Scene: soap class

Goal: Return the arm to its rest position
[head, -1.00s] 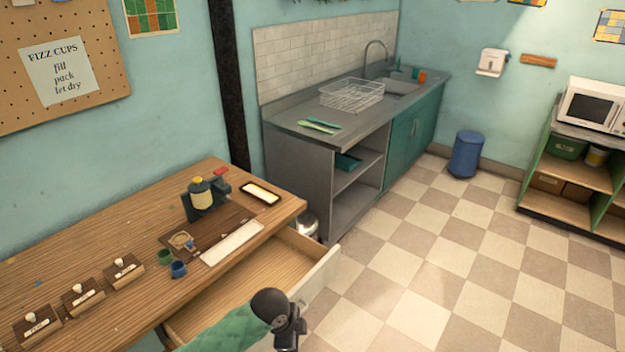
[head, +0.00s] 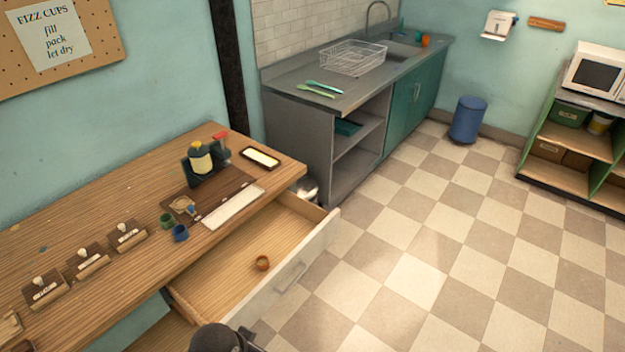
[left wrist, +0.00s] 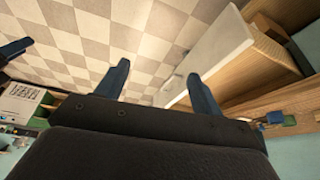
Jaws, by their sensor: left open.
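My left gripper (left wrist: 158,70) shows in the left wrist view with its two dark blue fingers wide apart and nothing between them. Behind the fingers are the checkered floor and, to the right, the pale front of the open drawer (left wrist: 222,48). In the head view a dark part of my arm (head: 218,340) shows at the bottom edge, in front of the drawer; the fingers are hidden there.
The open drawer (head: 318,245) juts from the wooden table (head: 110,215) and holds a small brown cup (head: 262,263). A press (head: 203,160), cups and labelled wooden blocks stand on the table. The checkered floor (head: 430,260) at the right is clear.

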